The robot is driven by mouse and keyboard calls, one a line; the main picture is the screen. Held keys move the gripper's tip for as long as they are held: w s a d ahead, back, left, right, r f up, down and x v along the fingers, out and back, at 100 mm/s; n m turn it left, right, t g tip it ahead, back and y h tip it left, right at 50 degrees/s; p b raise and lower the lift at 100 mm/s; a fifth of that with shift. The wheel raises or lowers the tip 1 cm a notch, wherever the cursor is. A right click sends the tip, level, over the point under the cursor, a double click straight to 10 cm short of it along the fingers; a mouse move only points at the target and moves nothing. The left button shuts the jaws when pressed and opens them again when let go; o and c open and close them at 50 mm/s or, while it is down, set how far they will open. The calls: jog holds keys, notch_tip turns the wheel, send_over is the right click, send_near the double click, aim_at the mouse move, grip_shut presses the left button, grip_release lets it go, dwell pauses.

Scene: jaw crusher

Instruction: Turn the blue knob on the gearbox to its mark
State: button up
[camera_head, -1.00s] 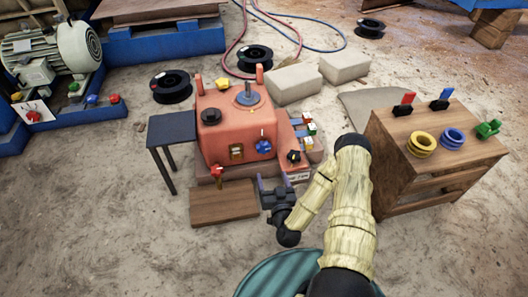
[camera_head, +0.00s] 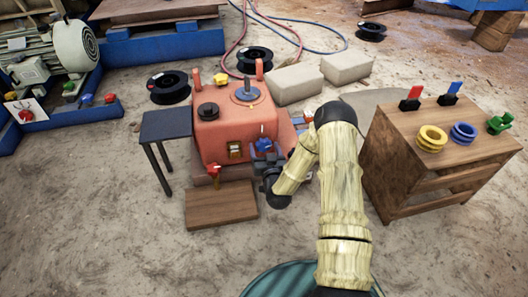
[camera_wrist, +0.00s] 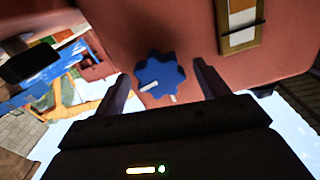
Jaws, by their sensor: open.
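The blue knob (camera_head: 263,145) is on the front face of the red gearbox (camera_head: 222,135). In the wrist view the knob (camera_wrist: 160,76) is lobed, with a white pointer line toward its lower left. A short pale mark (camera_wrist: 173,98) shows on the face just below the knob. In the head view, a thin white mark stands above the knob. My gripper (camera_wrist: 163,82) is open, with one finger on each side of the knob in the picture. I cannot tell whether the fingers touch it. In the head view my gripper (camera_head: 265,158) is at the gearbox front, partly covering it.
A switch plate (camera_wrist: 238,22) is beside the knob, and a red valve handle (camera_head: 214,170) is low at the gearbox's front left. A dark side table (camera_head: 166,125) stands left, a wooden board (camera_head: 221,205) lies in front, and a wooden cabinet (camera_head: 440,150) stands right.

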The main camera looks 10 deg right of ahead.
jog(key=shift+w, duration=0.6)
jog(key=c, duration=1)
